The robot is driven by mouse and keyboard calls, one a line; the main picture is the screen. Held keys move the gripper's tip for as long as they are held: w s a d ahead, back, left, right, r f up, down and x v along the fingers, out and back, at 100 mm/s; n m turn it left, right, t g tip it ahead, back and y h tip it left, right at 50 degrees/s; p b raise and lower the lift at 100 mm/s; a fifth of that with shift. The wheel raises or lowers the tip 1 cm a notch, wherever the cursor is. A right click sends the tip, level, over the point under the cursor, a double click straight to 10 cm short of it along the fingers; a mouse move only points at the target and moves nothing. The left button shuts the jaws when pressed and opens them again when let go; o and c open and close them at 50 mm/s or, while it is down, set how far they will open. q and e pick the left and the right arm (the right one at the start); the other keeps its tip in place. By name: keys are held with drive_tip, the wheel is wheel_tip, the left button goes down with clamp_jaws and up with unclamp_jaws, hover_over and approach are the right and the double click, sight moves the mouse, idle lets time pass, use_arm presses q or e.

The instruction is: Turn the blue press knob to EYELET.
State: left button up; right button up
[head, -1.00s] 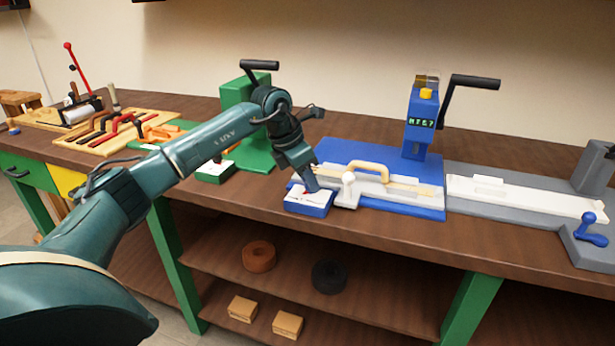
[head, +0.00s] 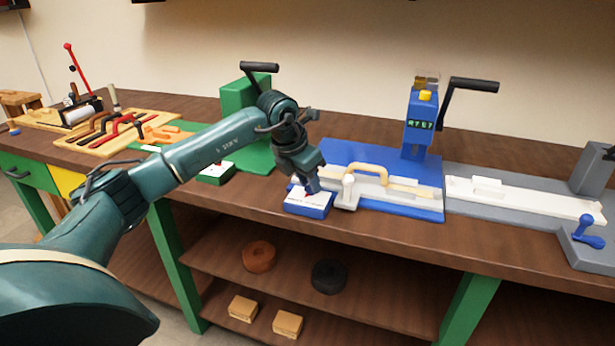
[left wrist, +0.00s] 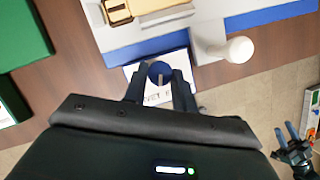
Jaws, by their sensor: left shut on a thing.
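The blue press (head: 418,125) stands on a blue base, with a small green-lit display whose text is too small to read surely. A blue-and-white box (head: 308,203) sits at the base's left front corner. The blue knob (left wrist: 160,72) is on its white face, with a pale pointer mark on it. My left gripper (left wrist: 160,82) is shut on the knob, one finger on each side; it also shows over the box in the head view (head: 312,186). The face's printed words are partly hidden by the fingers. My right gripper (left wrist: 286,132) shows small at the lower right of the left wrist view.
A white ball-topped lever (head: 348,184) and a tan-handled clamp (head: 368,170) lie just right of the box. A green press (head: 240,98) stands behind my left arm. A grey fixture (head: 520,195) is at the right. The bench front edge is close below the box.

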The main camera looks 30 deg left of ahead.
use_arm(q)
drive_tip(key=n, duration=0.2)
drive_tip(key=n+y, duration=0.2)
drive_tip(key=n, duration=0.1)
drive_tip(key=shift+d+n, duration=0.25)
drive_tip(key=shift+n, duration=0.05)
drive_tip(key=n+y, duration=0.1)
drive_tip(key=n, duration=0.1)
drive_tip(key=n+y, duration=0.1)
drive_tip(key=n, duration=0.1)
drive_tip(key=shift+w+d+n+g, duration=0.1)
drive_tip(key=shift+d+n+g, duration=0.05)
drive_tip(key=shift+n+g, duration=0.2)
drive_tip(key=shift+n, duration=0.35)
drive_tip(key=o, duration=1)
drive_tip(key=v, duration=1.3)
drive_tip(key=shift+r, duration=0.1)
